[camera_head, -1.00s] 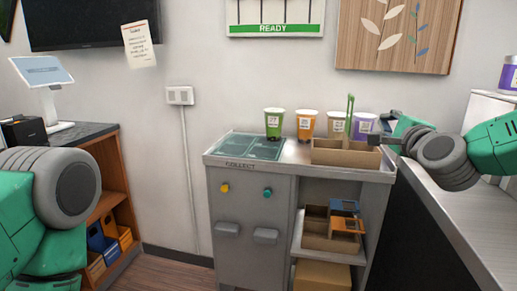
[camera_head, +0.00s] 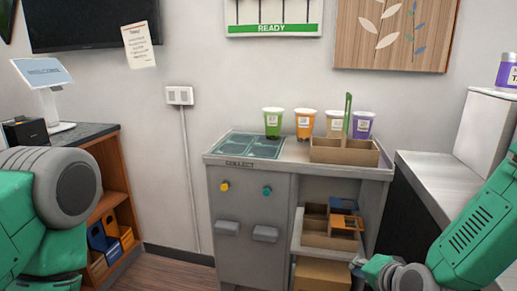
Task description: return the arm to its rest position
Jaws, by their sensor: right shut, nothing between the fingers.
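My right arm (camera_head: 468,245) comes in from the lower right, green with grey joints. My right gripper (camera_head: 362,266) shows only in small part at the bottom, in front of the cabinet's lower right side. It is shut and apart from the cups and the carrier. My left arm (camera_head: 45,205) shows at the left edge as a green link and a grey joint. My left gripper is out of the picture.
A grey cabinet (camera_head: 230,190) stands in the middle. On it are several lidded cups, including a green one (camera_head: 273,124), and a cardboard carrier (camera_head: 330,153) with a green handle. A counter (camera_head: 425,175) is at the right, a wooden shelf (camera_head: 110,165) at the left.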

